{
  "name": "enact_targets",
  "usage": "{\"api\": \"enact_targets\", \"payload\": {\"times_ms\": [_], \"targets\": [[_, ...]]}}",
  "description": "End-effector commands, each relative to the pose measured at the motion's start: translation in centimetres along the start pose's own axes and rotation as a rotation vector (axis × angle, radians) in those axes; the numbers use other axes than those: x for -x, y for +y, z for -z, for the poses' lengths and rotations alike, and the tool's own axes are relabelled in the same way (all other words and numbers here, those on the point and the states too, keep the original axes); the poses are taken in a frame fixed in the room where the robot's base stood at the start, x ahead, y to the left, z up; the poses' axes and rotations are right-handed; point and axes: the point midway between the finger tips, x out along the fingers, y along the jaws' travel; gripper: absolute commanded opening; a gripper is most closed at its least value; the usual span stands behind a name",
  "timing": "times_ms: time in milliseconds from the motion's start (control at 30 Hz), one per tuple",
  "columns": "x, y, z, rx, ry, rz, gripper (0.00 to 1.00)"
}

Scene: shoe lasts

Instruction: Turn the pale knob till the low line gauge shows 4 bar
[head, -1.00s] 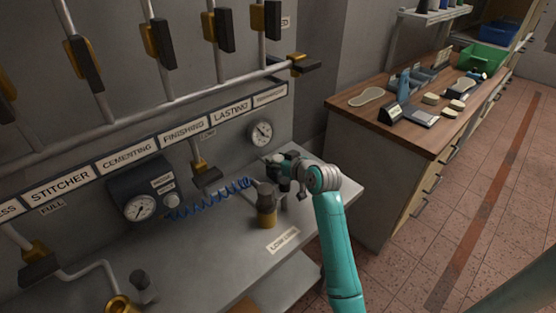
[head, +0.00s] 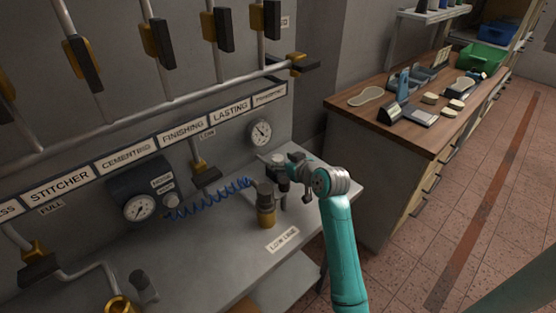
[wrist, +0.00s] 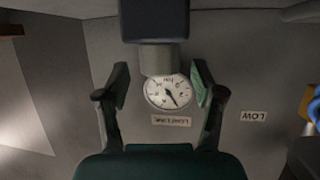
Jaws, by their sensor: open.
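The pale knob (wrist: 158,59) is a light grey cylinder below a dark block in the upside-down wrist view. In the head view its pale top (head: 278,159) shows just left of my gripper (head: 291,166). My gripper's two fingers are spread wide and empty in the wrist view (wrist: 161,88), one either side of the knob's lower end; I cannot tell if they touch it. The low line gauge (head: 260,132) is a round white dial on the wall. It also shows in the wrist view (wrist: 167,92), its top edge hidden by the knob; its number is too small to read.
A brass-bottomed cylinder (head: 266,207) stands on the grey bench just left of my gripper. A blue coiled hose (head: 212,200) runs to a second gauge (head: 139,208). Valve pipes (head: 150,113) cross the wall. A wooden counter (head: 345,114) with tools stands to the right.

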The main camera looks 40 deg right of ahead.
Motion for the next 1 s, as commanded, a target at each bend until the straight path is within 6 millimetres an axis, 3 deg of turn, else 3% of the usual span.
{"api": "enact_targets", "payload": {"times_ms": [100,333,1000], "targets": [[2.0,0.0,0.0,0.000,0.001,-0.002,0.68],[4.3,0.0,0.0,-0.001,0.000,0.000,0.68],[4.6,0.0,0.0,0.000,0.000,0.000,0.68]]}}
